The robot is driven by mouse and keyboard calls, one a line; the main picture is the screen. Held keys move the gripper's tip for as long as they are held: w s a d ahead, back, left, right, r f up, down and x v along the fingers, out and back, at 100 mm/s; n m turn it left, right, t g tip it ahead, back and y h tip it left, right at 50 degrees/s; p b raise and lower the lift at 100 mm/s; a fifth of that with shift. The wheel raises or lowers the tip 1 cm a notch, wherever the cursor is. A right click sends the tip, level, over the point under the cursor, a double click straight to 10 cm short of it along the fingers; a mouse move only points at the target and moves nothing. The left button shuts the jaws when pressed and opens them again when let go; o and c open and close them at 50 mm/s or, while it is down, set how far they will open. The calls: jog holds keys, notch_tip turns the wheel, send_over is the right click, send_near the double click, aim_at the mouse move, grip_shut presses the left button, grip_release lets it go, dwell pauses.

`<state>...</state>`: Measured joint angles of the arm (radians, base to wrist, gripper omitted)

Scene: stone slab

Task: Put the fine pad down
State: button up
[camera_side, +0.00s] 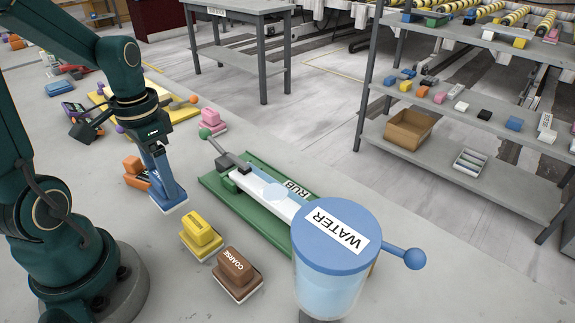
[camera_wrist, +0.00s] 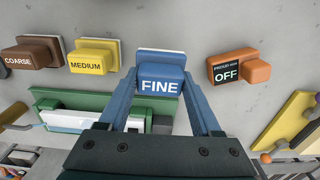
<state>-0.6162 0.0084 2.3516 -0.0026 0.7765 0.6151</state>
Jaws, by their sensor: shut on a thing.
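My gripper (camera_side: 164,180) points down with its blue fingers shut on the fine pad, a blue block lettered FINE (camera_wrist: 160,86) on a pale base. One finger lies on each side of the pad in the wrist view. The pad is low over the grey slab, in the row of the other pads; I cannot tell whether its base touches the slab. In the side view the fingers hide most of it. The yellow medium pad (camera_side: 200,230) and the brown coarse pad (camera_side: 236,267) stand beside it on the slab.
An orange block marked OFF (camera_wrist: 238,67) stands on the other side of the fine pad. A green tray (camera_side: 219,190) with a white bar lies beside the pads. A large WATER container (camera_side: 335,270) stands in front. Bare slab lies between the pads.

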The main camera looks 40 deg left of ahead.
jog(key=shift+f, duration=1.75)
jog(key=o, duration=1.2)
jog(key=shift+f, duration=0.15)
notch_tip(320, 180, up, 12)
jog(key=shift+r, duration=0.1)
jog(key=shift+d+r, duration=0.1)
jog(key=shift+d, duration=0.2)
jog(key=d+t, duration=0.2)
jog(key=d, duration=0.1)
jog(key=d+t, duration=0.1)
jog(key=d, duration=0.3)
jog(key=s+d+t, duration=0.1)
jog(key=d+t, duration=0.1)
jog(key=d, duration=0.1)
jog(key=shift+s+d+r+t, duration=0.1)
jog(key=shift+d+r+t, duration=0.1)
jog(key=shift+d+t, duration=0.1)
